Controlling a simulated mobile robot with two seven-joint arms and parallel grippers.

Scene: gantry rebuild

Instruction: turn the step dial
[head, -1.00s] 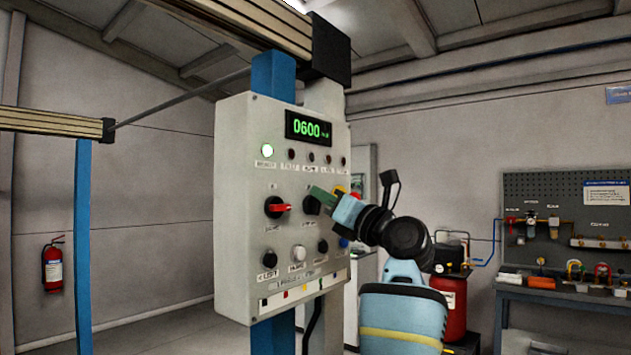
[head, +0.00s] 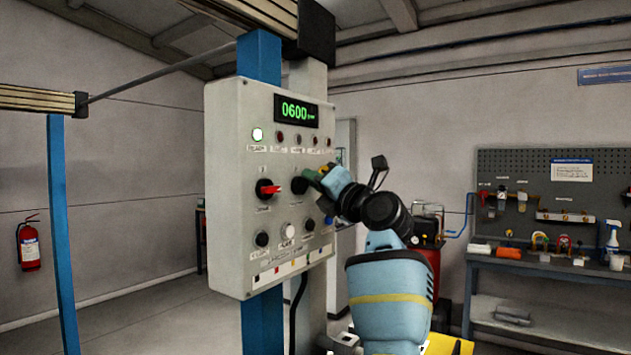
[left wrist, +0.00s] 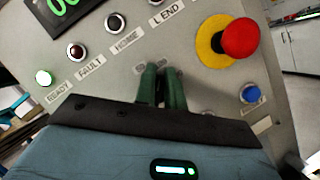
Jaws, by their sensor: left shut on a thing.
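A pale grey control panel (head: 222,140) hangs on a blue post. The step dial (head: 299,186) is a black knob in its middle row, right of a red-handled switch (head: 270,189). My left gripper (head: 309,178) reaches it from the right, shut on the dial, its green fingers largely covering it. In the left wrist view, the two green fingers (left wrist: 161,85) are close together against the panel face, and the dial is hidden between them. The green display (head: 294,112) reads 0600, and the ready lamp (head: 257,134) is lit green. My right gripper is out of view.
A red emergency stop (left wrist: 240,38) on a yellow ring and a blue button (left wrist: 250,93) sit near my fingers. Black and white buttons (head: 288,231) line the row below. A workbench (head: 560,268) stands at the right, clear of the arm.

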